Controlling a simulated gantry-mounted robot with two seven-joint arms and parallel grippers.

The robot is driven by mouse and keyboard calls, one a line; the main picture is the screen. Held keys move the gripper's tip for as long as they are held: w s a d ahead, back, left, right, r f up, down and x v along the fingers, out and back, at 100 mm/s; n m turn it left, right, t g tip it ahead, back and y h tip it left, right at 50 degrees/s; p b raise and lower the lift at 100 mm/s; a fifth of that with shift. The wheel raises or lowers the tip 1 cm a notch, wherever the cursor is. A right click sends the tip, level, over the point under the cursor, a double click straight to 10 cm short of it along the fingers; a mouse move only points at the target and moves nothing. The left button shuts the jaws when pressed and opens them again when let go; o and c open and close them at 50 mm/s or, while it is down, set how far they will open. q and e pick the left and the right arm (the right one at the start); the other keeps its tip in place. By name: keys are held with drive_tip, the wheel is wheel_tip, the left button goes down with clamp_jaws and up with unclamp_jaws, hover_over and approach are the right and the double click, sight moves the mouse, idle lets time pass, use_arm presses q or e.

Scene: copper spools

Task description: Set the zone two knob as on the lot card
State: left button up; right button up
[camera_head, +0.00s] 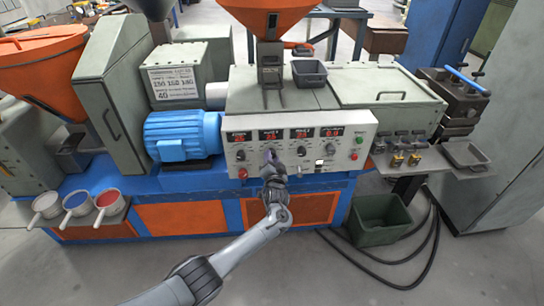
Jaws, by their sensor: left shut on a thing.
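The grey control panel (345,158) on the machine's front has a row of red-lit displays with dark knobs below them. My left gripper (270,157) is at the second knob from the left, below the second display (269,135), and is shut on it. The fingers hide most of that knob. The displays' small digits are hard to read. The lot card (172,83) is a white sheet on the grey housing at upper left, with a row of large numbers and a 40 below; the exact figures are unclear. My right gripper is not in view.
The other knobs (301,151) flank the gripper closely. A red button (242,173) sits at the panel's lower left. A blue motor (183,137) stands left of the panel. A green bin (380,218) and black cables lie on the floor at right.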

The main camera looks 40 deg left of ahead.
use_arm(q)
drive_tip(key=shift+m, duration=0.6)
drive_tip(key=o, duration=1)
drive_tip(key=shift+o, duration=0.2)
drive_tip(key=shift+p, duration=0.3)
drive_tip(key=p+v, duration=0.4)
drive_tip(key=v, duration=0.6)
drive_tip(key=shift+s+d+p, duration=0.3)
drive_tip(key=shift+p, duration=0.05)
